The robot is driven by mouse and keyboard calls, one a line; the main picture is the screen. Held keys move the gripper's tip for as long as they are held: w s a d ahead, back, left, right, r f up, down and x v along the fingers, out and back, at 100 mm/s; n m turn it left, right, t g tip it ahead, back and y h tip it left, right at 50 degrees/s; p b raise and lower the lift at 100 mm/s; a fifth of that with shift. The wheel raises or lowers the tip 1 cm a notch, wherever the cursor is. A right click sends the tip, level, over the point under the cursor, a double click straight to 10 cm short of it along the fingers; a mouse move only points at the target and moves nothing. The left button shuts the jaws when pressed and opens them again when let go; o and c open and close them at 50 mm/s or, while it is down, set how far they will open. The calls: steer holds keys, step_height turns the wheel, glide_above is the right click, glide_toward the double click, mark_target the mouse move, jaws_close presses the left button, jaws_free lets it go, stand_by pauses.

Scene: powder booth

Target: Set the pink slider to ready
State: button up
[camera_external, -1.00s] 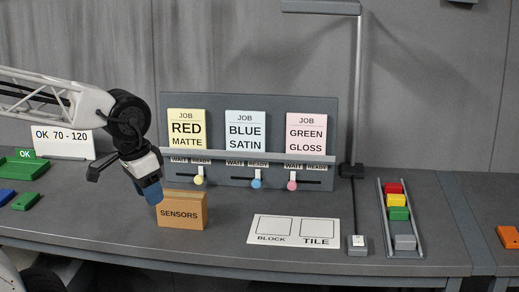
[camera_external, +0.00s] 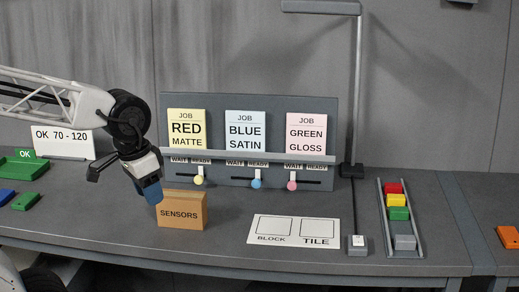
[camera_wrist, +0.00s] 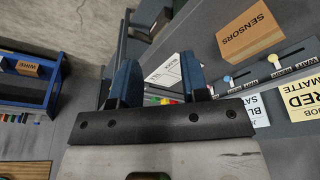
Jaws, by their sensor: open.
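The pink slider (camera_external: 292,185) is a small knob on a white stem in the slot below the GREEN GLOSS card (camera_external: 306,133). It stands at the left part of its slot, under the WAIT label, with the READY label (camera_external: 317,167) to its right. My gripper (camera_external: 150,195) is open and empty, with blue fingers pointing down, well left of the pink slider and by the SENSORS box. In the wrist view both fingers (camera_wrist: 158,80) are apart with nothing between them. I cannot make out the pink slider there.
The yellow slider (camera_external: 199,181) and blue slider (camera_external: 256,183) stand under their READY labels. The SENSORS box (camera_external: 182,210) is in front of the panel. A lamp post (camera_external: 357,90) and a rack of colored blocks (camera_external: 398,214) are on the right.

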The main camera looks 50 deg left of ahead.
steer(key=shift+w, duration=0.1)
steer(key=c, duration=0.5)
steer(key=shift+w, duration=0.2)
steer(key=shift+c, duration=1.1)
steer(key=shift+w, duration=0.35)
jaws_close()
steer(key=w+a+f+n+t, duration=0.2)
steer(key=w+n, duration=0.1)
steer(key=w, duration=0.9)
steer(key=w+a+f+n+t, duration=0.1)
steer(key=w+n+t, duration=0.2)
steer(key=w, duration=0.8)
steer(key=w+a+f+n+t+y, duration=0.1)
steer(key=w+a+f+n, duration=0.2)
steer(key=w, duration=0.5)
steer(key=w+a+f+n+t+y, duration=0.1)
steer(key=w+a+f+n+y, duration=0.1)
steer(key=w+a+f, duration=0.3)
steer(key=shift+w+a+n+t, duration=0.45)
steer(key=shift+w+a, duration=0.3)
steer(key=shift+w, duration=1.4)
